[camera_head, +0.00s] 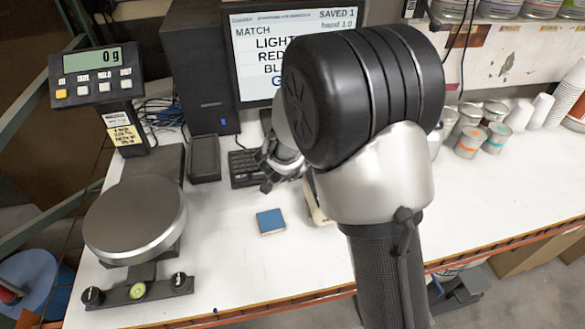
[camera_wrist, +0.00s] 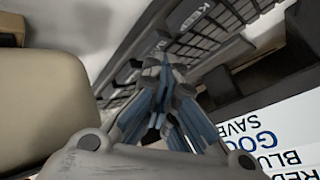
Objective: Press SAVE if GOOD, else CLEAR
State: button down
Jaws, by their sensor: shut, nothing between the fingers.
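The monitor (camera_head: 262,30) stands at the back, partly hidden behind my arm. Its readable text includes MATCH, SAVED 1 and band 1.0. In the wrist view the screen (camera_wrist: 255,125) appears rotated and shows RED, BLUE, GOOD and SAVE. The dark keyboard (camera_head: 243,172) lies in front of the monitor, its right part hidden by my gripper.
A scale with a round pan (camera_head: 135,218) stands at left; its display (camera_head: 92,60) reads 0 g. A black computer tower (camera_head: 203,70), a dark tray (camera_head: 204,158) and a blue square (camera_head: 270,221) are nearby. Cans (camera_head: 470,142) and cups stand at right. The front right is clear.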

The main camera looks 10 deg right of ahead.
jog(key=shift+s, duration=0.15)
jog(key=shift+r+p, duration=0.7)
jog(key=shift+p, duration=0.25)
notch_tip(320, 180, up, 5)
jog(key=p, duration=0.5)
jog(key=shift+r, duration=0.1)
